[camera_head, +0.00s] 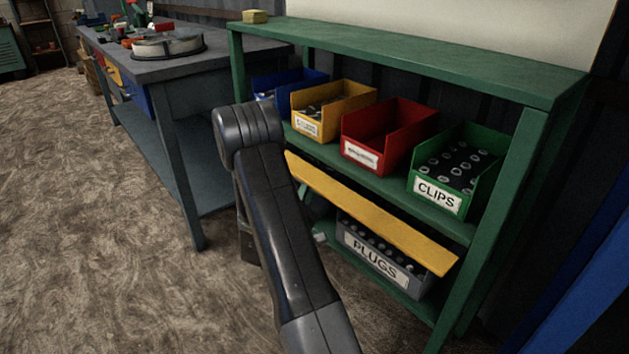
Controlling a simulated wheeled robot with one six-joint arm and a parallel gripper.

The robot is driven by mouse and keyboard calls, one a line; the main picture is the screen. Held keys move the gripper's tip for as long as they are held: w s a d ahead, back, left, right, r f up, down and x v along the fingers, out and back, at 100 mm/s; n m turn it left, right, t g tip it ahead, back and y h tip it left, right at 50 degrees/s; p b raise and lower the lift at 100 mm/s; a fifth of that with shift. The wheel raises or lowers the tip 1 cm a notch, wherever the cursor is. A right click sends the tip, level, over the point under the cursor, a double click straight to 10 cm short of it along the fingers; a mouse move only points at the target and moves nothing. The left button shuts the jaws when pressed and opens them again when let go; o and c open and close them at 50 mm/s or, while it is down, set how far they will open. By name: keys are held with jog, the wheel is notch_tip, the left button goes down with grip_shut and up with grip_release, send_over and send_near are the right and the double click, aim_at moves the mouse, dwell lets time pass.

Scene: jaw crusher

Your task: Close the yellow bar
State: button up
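The yellow bar (375,213) is a long flat strip across the front of the green shelf unit (415,52), below the middle shelf. It slants down to the right in the picture, and its right end sticks out near the right post. Its left end runs close to my dark arm, which covers part of the view there. My gripper is mostly or wholly hidden behind my arm links. I cannot make out its fingers or whether it touches the bar.
Blue, yellow, red (387,136) and green (459,170) bins stand on the middle shelf. A grey PLUGS bin (383,258) sits behind and below the bar. A workbench (170,66) stands at the left. The floor (90,220) at left is clear.

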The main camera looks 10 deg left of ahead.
jog(key=shift+c, duration=0.5)
grip_shut()
